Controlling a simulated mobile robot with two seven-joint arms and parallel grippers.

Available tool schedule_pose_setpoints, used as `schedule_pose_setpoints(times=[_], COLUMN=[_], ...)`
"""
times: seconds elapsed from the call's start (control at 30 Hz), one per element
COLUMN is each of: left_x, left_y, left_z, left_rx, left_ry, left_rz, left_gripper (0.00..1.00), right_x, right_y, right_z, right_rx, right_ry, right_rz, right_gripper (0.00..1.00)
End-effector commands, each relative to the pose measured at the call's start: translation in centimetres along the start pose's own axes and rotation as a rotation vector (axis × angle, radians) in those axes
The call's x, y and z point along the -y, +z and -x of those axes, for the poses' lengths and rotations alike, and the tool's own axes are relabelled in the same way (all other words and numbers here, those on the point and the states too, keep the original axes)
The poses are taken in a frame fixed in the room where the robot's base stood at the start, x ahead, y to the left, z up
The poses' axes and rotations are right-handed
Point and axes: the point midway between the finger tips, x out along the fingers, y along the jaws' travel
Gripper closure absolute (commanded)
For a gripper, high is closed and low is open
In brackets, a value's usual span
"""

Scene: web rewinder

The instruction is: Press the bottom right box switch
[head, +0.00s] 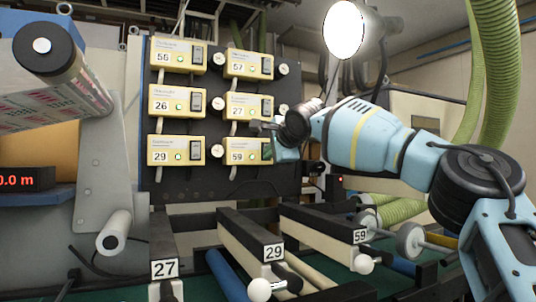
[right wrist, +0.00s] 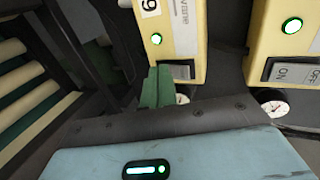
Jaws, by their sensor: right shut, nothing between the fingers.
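The bottom right box (head: 238,157) is a pale yellow box labelled 59 on a dark panel, with a lit green lamp. It also shows turned on its side in the right wrist view (right wrist: 181,22). Its switch (right wrist: 182,72) is grey, at the box's end. My right gripper (head: 267,152) is shut and empty at the right part of this box. Its green fingers show in the right wrist view (right wrist: 158,88), right beside the switch and covering part of it. I cannot tell whether they touch it. My left gripper is not in view.
Box 27 (head: 237,112) sits directly above, its ON/OFF switch (right wrist: 285,69) close by in the right wrist view. Other boxes, such as 29 (head: 163,157), stand to the left. Small gauges (head: 217,151) sit beside the boxes. Rollers and numbered arms (head: 262,236) lie below.

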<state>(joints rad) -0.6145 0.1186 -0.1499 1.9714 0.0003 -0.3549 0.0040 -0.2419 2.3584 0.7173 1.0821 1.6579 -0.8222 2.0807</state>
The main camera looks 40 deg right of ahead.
Motion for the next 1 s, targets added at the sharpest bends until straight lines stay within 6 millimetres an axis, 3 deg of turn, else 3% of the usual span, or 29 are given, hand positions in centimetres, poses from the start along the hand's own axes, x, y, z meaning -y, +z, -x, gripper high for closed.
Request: schedule_pose_setpoints(times=[0.6, 1.0], left_x=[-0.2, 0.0], left_y=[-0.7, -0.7], left_z=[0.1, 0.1], left_rx=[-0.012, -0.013], left_ry=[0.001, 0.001], left_rz=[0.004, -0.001], left_gripper=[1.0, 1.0], right_x=[1.7, 1.7], right_y=[-0.2, -0.3], right_z=[0.8, 0.8], right_rx=[-0.001, -0.001], right_ry=[-0.005, -0.003], right_rz=[-0.003, -0.004], right_gripper=[1.0, 1.0])
